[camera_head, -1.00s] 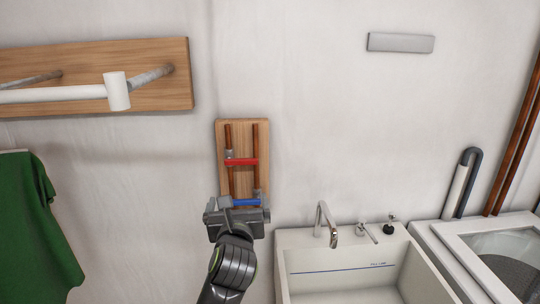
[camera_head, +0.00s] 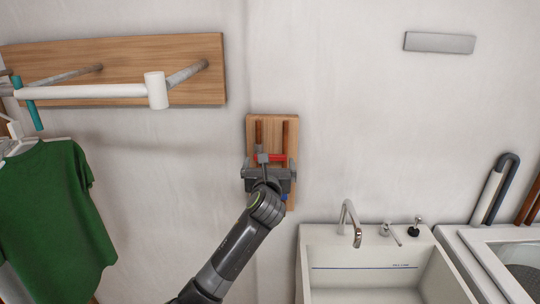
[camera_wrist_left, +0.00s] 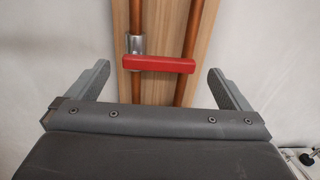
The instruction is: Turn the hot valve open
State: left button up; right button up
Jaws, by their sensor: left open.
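The red valve handle (camera_head: 278,157) lies horizontally across two copper pipes on a wooden board (camera_head: 285,122) on the wall. In the left wrist view the red handle (camera_wrist_left: 165,65) reaches from a metal fitting (camera_wrist_left: 137,44) on the left pipe across the right pipe. My left gripper (camera_head: 268,167) is in front of the board, just below the red handle. In the left wrist view its two fingers (camera_wrist_left: 158,72) are wide open, one on each side of the handle, with nothing between them held. The blue handle (camera_head: 285,197) below is mostly hidden by my gripper. My right gripper is not in view.
A white sink (camera_head: 314,240) with a tap (camera_head: 349,222) stands at the lower right. A wooden rack (camera_head: 135,55) with a white bar and a green shirt (camera_head: 55,210) are on the left. The wall around the board is clear.

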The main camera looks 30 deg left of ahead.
aim_at(270, 156)
pick_arm(q)
jog(key=shift+p+x, duration=0.3)
jog(key=shift+x, duration=1.95)
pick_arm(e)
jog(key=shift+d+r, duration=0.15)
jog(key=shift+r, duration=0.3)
